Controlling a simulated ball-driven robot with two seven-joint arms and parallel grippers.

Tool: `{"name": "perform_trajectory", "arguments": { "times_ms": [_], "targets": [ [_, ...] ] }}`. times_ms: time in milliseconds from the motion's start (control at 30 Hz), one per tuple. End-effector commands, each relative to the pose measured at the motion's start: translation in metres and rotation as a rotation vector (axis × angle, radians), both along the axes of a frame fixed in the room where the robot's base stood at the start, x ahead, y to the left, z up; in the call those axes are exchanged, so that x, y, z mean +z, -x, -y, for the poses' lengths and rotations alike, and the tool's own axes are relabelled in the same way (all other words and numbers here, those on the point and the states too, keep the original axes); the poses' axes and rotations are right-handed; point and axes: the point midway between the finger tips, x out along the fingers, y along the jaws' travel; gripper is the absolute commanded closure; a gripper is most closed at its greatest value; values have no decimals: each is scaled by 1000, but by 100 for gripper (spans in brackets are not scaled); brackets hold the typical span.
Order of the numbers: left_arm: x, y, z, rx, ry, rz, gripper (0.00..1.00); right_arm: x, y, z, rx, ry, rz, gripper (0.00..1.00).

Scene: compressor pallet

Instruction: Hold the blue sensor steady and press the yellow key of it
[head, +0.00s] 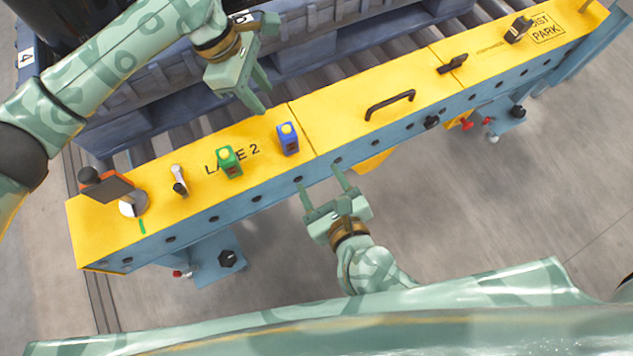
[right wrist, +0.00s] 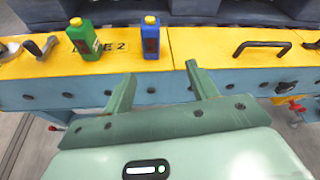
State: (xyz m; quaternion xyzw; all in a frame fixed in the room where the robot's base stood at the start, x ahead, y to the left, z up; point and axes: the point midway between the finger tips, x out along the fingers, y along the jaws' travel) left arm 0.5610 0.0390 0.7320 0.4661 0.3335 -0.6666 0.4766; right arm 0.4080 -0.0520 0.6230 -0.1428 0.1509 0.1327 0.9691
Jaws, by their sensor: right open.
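The blue sensor (head: 290,142) stands upright on the yellow top of the beam, with a yellow key (head: 286,128) on its top. In the right wrist view the blue sensor (right wrist: 151,42) stands beyond my fingertips, between their lines. My right gripper (head: 321,177) is open and empty, in front of the beam's near side and apart from the sensor. My left gripper (head: 264,98) is above the beam's far side, up and left of the sensor in the picture. Its fingers look apart, with nothing between them.
A similar green sensor (head: 229,163) with a yellow top stands left of the blue one. Further left are a small lever (head: 179,180) and a knob with a dark plate (head: 110,188). A black handle (head: 389,104) is to the right. Rollers and a dark pallet lie behind.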

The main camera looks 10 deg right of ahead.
Motion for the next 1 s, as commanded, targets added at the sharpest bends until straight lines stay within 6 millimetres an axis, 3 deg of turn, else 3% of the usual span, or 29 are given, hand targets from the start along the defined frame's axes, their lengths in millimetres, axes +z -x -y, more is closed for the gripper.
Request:
{"name": "perform_trajectory", "arguments": {
  "times_ms": [100,267,800,1000],
  "targets": [
    [0,0,0,0,0,0,64,11,3,-10,-47,-159,-76,42],
    [0,0,0,0,0,0,64,10,-3,-16,-64,-223,-113,42],
    [0,0,0,0,0,0,64,-35,-108,-43,-63,-216,-110,42],
    [0,0,0,0,0,0,64,-46,-132,-50,-64,-217,-111,42]
  ]
}}
